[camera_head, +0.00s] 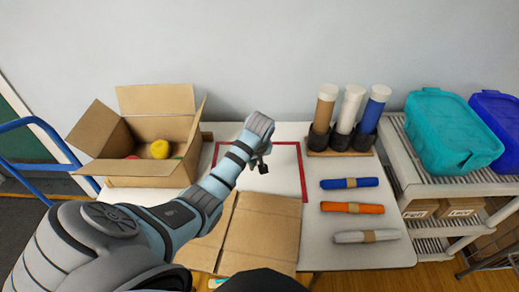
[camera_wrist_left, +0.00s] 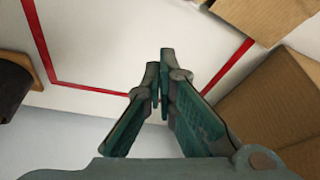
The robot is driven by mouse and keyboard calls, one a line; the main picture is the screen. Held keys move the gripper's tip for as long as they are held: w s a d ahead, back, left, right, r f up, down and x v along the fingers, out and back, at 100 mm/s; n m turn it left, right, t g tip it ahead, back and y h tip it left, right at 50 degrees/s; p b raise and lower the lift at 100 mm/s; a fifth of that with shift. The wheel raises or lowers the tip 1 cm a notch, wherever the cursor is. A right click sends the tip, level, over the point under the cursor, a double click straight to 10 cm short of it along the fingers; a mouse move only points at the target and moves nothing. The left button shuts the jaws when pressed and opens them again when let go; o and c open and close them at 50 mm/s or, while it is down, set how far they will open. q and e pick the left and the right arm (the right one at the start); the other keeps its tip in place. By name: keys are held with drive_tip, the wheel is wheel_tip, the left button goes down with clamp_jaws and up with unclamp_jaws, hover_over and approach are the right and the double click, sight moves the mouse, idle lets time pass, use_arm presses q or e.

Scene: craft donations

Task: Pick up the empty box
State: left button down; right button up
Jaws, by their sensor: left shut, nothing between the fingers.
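An open brown cardboard box (camera_head: 150,168) stands at the left of the table with its flaps up. It is not empty: a yellow ball (camera_head: 160,149) and bits of red and green show inside. A second cardboard piece (camera_head: 262,235), flat-looking with a seam, lies at the near edge; I cannot tell whether it is a closed or a folded box. My left gripper (camera_head: 262,165) is shut and empty above the red-outlined area, right of the open box. In the left wrist view its fingers (camera_wrist_left: 160,75) are together, with cardboard (camera_wrist_left: 275,105) to the right. My right gripper is not in view.
A red-outlined square (camera_head: 303,175) marks the white table. Capped tubes (camera_head: 350,108) stand in a holder at the back right. Blue, orange and grey rolls (camera_head: 352,208) lie at the right. A shelf rack (camera_head: 402,165) holds teal (camera_head: 450,130) and blue bins.

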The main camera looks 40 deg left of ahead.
use_arm(q)
drive_tip(key=f, duration=0.1)
drive_tip(key=s+a+f+b, duration=0.1)
drive_tip(key=s+f+b, duration=0.1)
drive_tip(key=f, duration=0.1)
drive_tip(key=shift+a, duration=0.4)
drive_tip(key=x, duration=0.1)
drive_tip(key=b+x, duration=0.1)
drive_tip(key=x, duration=0.2)
drive_tip(key=shift+w+b, duration=0.25)
drive_tip(key=shift+b, duration=0.05)
drive_tip(key=shift+d+f+p, duration=0.35)
drive_tip(key=shift+d+p, duration=0.25)
drive_tip(key=shift+d, duration=0.25)
drive_tip(key=shift+s+d+r, duration=0.2)
drive_tip(key=shift+s+d, duration=0.65)
drive_tip(key=shift+s, duration=0.1)
drive_tip(key=shift+w+f, duration=0.1)
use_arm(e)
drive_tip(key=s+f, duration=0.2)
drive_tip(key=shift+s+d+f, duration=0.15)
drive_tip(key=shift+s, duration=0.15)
